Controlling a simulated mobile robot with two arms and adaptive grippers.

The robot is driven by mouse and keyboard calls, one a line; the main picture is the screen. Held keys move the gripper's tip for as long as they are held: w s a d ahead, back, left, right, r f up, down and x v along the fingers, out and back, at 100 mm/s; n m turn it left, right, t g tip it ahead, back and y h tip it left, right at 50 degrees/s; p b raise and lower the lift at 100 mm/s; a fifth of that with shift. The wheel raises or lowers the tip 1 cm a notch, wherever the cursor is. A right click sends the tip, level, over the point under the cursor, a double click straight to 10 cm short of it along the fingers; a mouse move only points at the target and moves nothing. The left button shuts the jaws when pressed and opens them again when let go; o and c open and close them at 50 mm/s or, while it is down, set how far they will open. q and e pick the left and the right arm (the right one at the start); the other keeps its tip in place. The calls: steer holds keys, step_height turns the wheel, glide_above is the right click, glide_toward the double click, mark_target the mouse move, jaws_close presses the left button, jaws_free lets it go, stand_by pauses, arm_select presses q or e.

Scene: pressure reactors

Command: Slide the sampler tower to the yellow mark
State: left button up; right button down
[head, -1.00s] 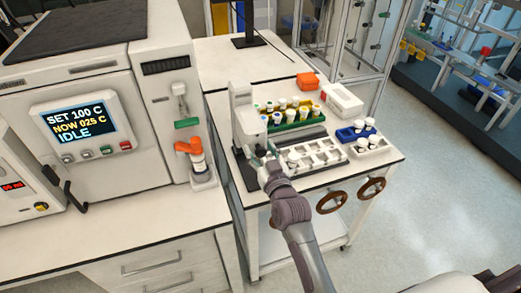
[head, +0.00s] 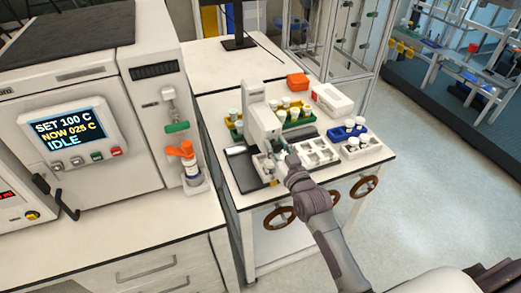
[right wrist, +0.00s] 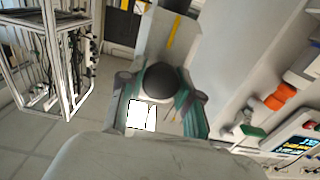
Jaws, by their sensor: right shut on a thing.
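The white sampler tower (head: 262,125) stands upright on the cart, in front of the green vial rack. My right gripper (head: 286,153) is at its lower front and partly hides it. In the right wrist view the gripper (right wrist: 164,100) is shut on a round black knob (right wrist: 166,80), with a teal finger on each side. The tower's pale body (right wrist: 205,50) lies beyond the knob, and a yellow stripe (right wrist: 173,30) shows on a pale surface there. I cannot tell from the head view where the yellow mark is. My left gripper is not in view.
A white oven-like unit (head: 95,110) stands left. Brown handwheels (head: 279,217) are on the cart front.

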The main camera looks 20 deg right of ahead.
steer(key=shift+d, duration=0.3)
steer(key=shift+a, duration=0.15)
steer(key=c, duration=0.8)
jaws_free()
steer(key=shift+a, duration=0.1)
steer(key=s, duration=1.2)
steer(key=shift+d, duration=0.2)
steer(key=shift+f, duration=0.1)
